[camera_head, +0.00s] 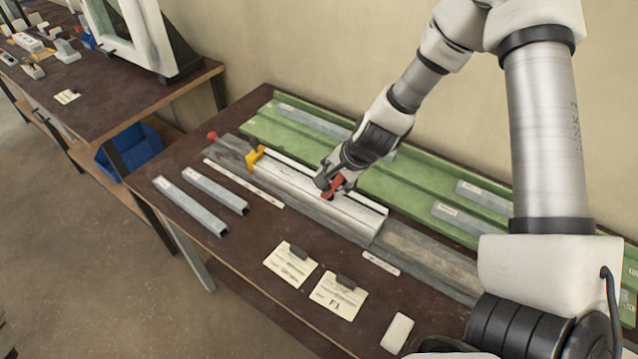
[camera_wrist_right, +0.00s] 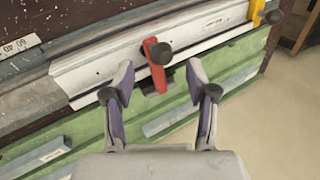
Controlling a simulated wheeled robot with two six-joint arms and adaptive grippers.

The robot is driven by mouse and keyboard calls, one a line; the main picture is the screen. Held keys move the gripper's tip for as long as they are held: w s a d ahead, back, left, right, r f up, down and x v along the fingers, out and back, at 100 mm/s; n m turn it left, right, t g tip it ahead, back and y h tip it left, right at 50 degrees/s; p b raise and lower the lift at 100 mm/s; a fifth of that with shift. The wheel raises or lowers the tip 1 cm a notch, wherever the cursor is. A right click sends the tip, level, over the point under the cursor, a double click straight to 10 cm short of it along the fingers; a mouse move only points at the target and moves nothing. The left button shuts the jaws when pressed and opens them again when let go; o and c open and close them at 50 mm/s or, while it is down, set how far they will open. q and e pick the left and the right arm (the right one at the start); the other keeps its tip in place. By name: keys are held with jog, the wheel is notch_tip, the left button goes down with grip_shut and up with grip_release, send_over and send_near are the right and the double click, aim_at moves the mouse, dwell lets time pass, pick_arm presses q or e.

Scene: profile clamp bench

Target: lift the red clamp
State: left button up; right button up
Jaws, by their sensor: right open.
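The red clamp (camera_head: 334,186) sits on the white profile (camera_head: 300,192) on the bench, partly hidden by my right gripper (camera_head: 331,180) in the head view. In the right wrist view the red clamp (camera_wrist_right: 156,66) stands upright at the profile's edge, with a dark round knob at its top. My right gripper (camera_wrist_right: 166,88) is open there, one finger on each side of the clamp's lower part. I see a gap between each finger and the clamp. I cannot tell whether the fingers reach its depth. My left gripper is not in view.
A yellow clamp (camera_head: 254,157) sits farther left on the profile, with a red knob (camera_head: 212,136) beyond it. Green trays (camera_head: 420,182) with grey bars run behind. Two grey channels (camera_head: 190,206) and clipped cards (camera_head: 290,264) lie in front. A second bench (camera_head: 120,100) stands left.

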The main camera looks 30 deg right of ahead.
aim_at(328, 186)
jog(key=x, duration=0.1)
jog(key=b+x, duration=0.2)
jog(key=x, duration=0.1)
jog(key=shift+s+f, duration=0.1)
jog(key=shift+s, duration=0.2)
jog(key=shift+w+d+f+b, duration=0.1)
jog(key=shift+w+f+b, duration=0.25)
jog(key=shift+w+f, duration=0.5)
jog(key=shift+s+r, duration=0.15)
jog(key=shift+r, duration=0.2)
jog(key=shift+s+r, duration=0.15)
jog(key=shift+s, duration=0.05)
jog(key=c, duration=0.4)
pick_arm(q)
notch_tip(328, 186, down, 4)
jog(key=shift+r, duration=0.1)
pick_arm(e)
grip_shut()
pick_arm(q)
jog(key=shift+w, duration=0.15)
pick_arm(e)
jog(key=shift+w+r, duration=0.1)
jog(key=shift+r, duration=0.05)
